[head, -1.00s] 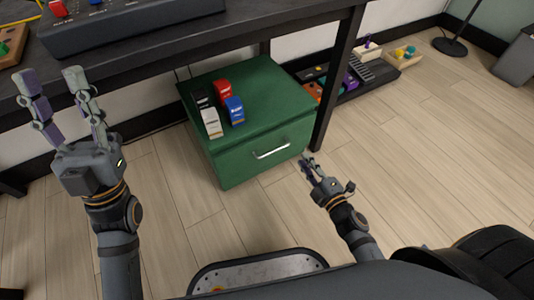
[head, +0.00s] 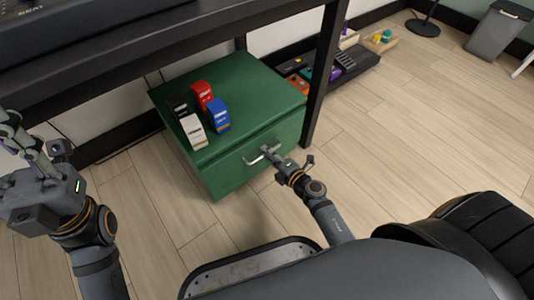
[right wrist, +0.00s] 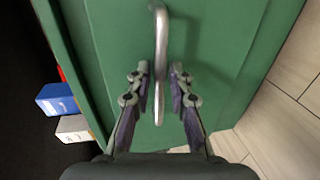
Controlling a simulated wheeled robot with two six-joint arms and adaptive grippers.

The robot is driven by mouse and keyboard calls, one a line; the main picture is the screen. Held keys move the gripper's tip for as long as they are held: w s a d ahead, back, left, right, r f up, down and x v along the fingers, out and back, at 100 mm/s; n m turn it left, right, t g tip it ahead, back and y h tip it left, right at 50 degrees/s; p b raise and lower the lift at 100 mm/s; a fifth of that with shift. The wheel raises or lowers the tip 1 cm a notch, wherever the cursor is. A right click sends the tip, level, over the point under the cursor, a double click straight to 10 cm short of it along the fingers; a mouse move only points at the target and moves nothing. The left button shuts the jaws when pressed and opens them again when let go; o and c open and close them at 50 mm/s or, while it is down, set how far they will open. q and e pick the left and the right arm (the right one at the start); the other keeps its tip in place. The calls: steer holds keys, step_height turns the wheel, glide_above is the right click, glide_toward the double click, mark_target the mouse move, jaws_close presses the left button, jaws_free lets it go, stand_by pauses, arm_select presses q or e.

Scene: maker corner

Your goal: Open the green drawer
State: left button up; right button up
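The green drawer (head: 262,150) is the front of a low green cabinet under the dark table, and it looks shut. Its silver bar handle (head: 252,160) also shows upright in the right wrist view (right wrist: 161,45). My right gripper (head: 268,150) is at the handle. In the right wrist view its two fingers (right wrist: 160,72) stand apart, one on each side of the bar, with small gaps showing. My left gripper (head: 30,140) is raised at the left edge, away from the cabinet, empty and with its fingers apart; its fingertips are partly cut off.
Black, red, blue and white small boxes (head: 203,97) stand on the cabinet top. A black table leg (head: 325,75) rises close beside the cabinet's right side. A low tray (head: 350,66) of coloured items lies behind it. The wooden floor (head: 400,140) to the right is clear.

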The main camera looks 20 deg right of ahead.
steer(key=shift+w+a, duration=0.15)
steer(key=shift+w, duration=0.2)
jaws_close()
steer(key=shift+s, duration=0.1)
